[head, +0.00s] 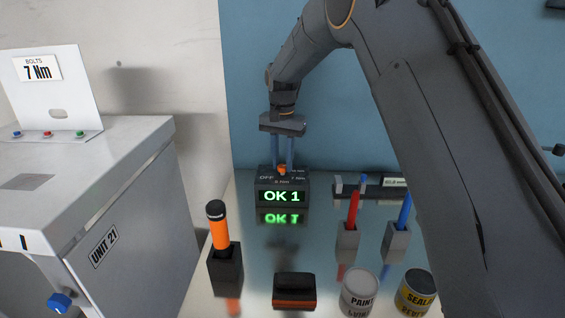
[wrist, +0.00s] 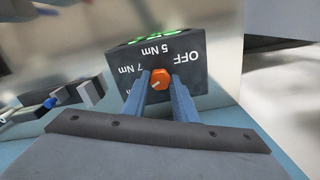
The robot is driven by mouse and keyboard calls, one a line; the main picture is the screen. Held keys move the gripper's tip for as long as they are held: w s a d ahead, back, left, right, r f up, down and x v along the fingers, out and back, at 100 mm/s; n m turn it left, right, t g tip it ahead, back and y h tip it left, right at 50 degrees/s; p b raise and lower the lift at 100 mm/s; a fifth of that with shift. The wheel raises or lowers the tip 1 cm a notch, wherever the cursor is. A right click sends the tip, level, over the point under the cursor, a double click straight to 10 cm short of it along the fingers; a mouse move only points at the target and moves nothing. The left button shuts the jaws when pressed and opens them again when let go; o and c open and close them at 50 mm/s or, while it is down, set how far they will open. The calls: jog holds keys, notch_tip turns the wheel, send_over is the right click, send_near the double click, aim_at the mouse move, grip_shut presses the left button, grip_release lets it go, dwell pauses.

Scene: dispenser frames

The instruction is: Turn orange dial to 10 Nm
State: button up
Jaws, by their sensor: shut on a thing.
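The orange dial (head: 281,170) sits on top of a dark control box (head: 262,198) whose green display reads "OK 1". In the wrist view the dial (wrist: 160,79) is between the two blue-grey fingers of my gripper (wrist: 161,83), which is shut on it. The gripper (head: 283,165) reaches down from above in the head view. The labels OFF, 5 Nm and 7 Nm show around the dial; another label at left is mostly hidden by a finger. A pale mark on the dial points to the lower left in the wrist view, toward that hidden label.
An orange-handled tool (head: 219,232) stands in a dark holder left of the box. A black-and-orange block (head: 294,290), paint can (head: 358,295), sealant can (head: 416,292), and red (head: 353,208) and blue (head: 404,210) tools stand nearby. A sign (head: 38,69) reads "BOLTS 7 Nm".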

aim_at(282, 166)
jog(key=shift+r+n, duration=0.1)
jog(key=shift+n, duration=0.6)
jog(key=o, duration=1)
jog(key=shift+o, duration=0.2)
jog(key=shift+a+r+b, duration=0.1)
jog(key=shift+r+b, duration=1.15)
jog(key=shift+r, duration=2.6)
